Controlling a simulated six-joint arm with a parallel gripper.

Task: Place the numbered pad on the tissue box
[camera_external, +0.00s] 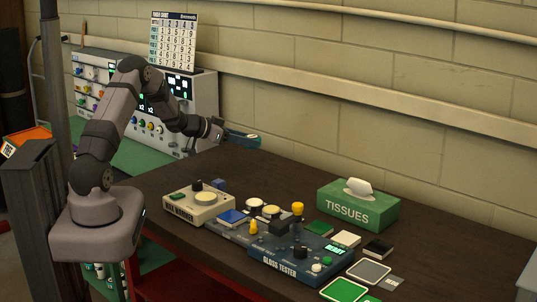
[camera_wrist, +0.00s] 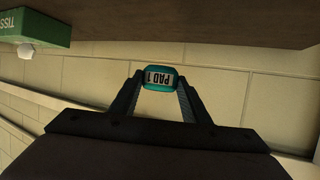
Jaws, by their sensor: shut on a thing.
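My gripper (camera_external: 224,133) is shut on the numbered pad (camera_external: 244,141), a small teal block, and holds it in the air above the back left of the table. In the wrist view the pad (camera_wrist: 158,77) sits between the two fingertips (camera_wrist: 160,84), and its white label reads "PAD 1" upside down. The tissue box (camera_external: 357,207) is green with white "TISSUES" lettering and a white tissue out of its top. It stands at the back right of the table, apart from my gripper. Part of the box (camera_wrist: 35,26) shows at the wrist view's upper left.
A cream wax warmer (camera_external: 198,206) and a blue gloss tester (camera_external: 291,258) with knobs stand on the dark table. Several small coloured blocks and flat squares lie near the tester. A wall (camera_external: 330,110) runs behind. Bare tabletop (camera_external: 270,170) lies between my gripper and the box.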

